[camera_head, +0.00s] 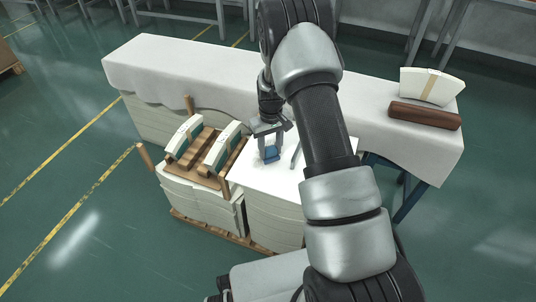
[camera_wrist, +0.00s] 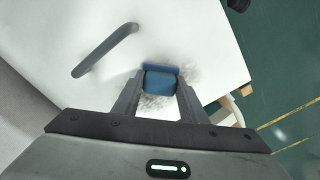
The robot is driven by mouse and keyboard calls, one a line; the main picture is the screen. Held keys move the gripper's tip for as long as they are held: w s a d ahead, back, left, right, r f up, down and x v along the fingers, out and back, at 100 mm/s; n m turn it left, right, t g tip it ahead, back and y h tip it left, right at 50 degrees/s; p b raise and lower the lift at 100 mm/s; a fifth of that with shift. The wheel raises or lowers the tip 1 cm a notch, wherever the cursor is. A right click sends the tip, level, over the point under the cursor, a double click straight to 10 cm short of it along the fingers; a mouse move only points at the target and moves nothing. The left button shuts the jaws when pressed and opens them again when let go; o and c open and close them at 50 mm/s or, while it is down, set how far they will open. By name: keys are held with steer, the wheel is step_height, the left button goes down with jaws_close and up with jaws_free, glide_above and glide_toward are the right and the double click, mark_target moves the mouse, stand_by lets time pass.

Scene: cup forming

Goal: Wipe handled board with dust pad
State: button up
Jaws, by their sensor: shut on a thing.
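A white board (camera_head: 262,182) with a grey bar handle (camera_head: 296,156) lies on a stack of white sheets. In the wrist view the board (camera_wrist: 185,30) fills the upper middle, and its handle (camera_wrist: 105,50) is to the left of my gripper. My gripper (camera_head: 270,146) points down over the board and is shut on a blue dust pad (camera_head: 271,153). In the wrist view the pad (camera_wrist: 160,82) sits between the fingertips (camera_wrist: 158,88). It appears to be at the board's surface. Grey dust smudges (camera_wrist: 155,101) show around the pad. The pad's underside is hidden.
A wooden rack (camera_head: 206,150) holding curved white pieces stands left of the board. Behind is a long table with a white cloth (camera_head: 180,68). A brown roll (camera_head: 424,115) and a banded white stack (camera_head: 432,86) lie at its right end.

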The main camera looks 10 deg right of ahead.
steer(key=shift+w+d, duration=0.65)
steer(key=shift+w, duration=0.25)
steer(key=shift+w+d, duration=0.65)
steer(key=shift+w, duration=0.2)
steer(key=shift+w+d+f, duration=0.15)
steer(key=shift+w+d, duration=1)
steer(key=shift+w, duration=0.3)
